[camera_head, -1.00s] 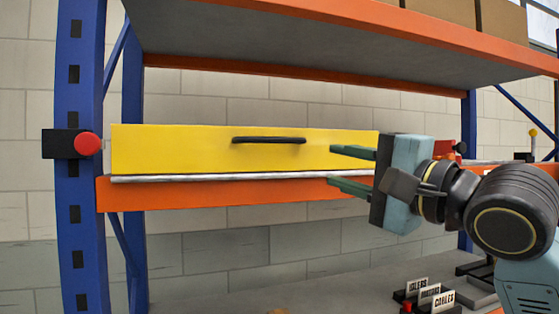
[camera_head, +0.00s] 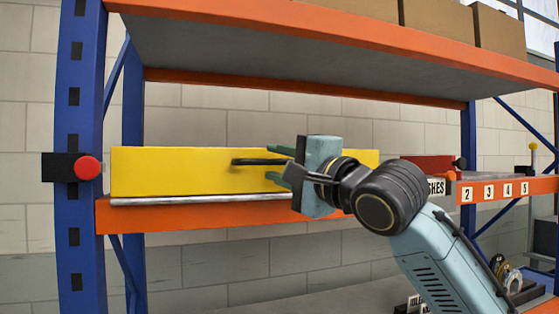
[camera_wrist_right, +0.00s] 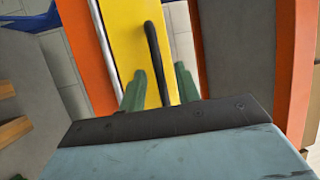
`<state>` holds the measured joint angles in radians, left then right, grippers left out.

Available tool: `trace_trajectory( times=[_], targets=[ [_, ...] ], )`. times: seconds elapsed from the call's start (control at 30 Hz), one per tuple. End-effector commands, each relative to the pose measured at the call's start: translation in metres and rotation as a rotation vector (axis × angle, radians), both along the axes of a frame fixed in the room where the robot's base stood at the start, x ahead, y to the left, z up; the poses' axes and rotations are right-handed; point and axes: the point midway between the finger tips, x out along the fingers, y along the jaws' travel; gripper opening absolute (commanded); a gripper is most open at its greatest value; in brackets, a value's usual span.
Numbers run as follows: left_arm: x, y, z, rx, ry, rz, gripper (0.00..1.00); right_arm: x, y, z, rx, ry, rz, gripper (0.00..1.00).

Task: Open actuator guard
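The actuator guard is a long yellow panel (camera_head: 170,172) that stands upright along the orange shelf beam, with a silver strip along its bottom edge. Its black bar handle (camera_head: 258,161) sits on its face, and its right end is hidden by my gripper. My right gripper (camera_head: 276,165) is open, with its green fingers apart above and below the right part of the handle. In the right wrist view the handle (camera_wrist_right: 154,55) runs between the two fingers (camera_wrist_right: 160,88), with a gap on each side. The guard looks closed. My left gripper is not in view.
A red button (camera_head: 88,168) on a black box is on the blue rack post at left. An upper shelf (camera_head: 300,55) overhangs the guard. At right, a numbered orange rail (camera_head: 495,190) and a red block (camera_head: 430,165) stand beyond my arm.

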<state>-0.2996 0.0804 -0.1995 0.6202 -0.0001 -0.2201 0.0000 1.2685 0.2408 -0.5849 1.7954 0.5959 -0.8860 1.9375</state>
Motion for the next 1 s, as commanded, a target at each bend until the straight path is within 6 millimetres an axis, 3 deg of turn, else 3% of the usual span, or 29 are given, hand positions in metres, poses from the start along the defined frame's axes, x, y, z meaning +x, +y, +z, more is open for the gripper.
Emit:
trace_trajectory(
  times=[0.3, 0.57, 1.0],
  targets=[
    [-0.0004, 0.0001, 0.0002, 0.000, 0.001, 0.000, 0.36, 0.0014, 0.0015, 0.0001, 0.001, -0.001, 0.000, 0.31],
    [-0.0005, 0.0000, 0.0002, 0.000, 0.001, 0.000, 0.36, 0.0014, 0.0011, 0.0001, 0.000, 0.000, 0.000, 0.00],
    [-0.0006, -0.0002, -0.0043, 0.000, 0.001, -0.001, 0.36, 0.0001, 0.0013, -0.0022, 0.008, -0.018, 0.003, 0.00]
  ],
)
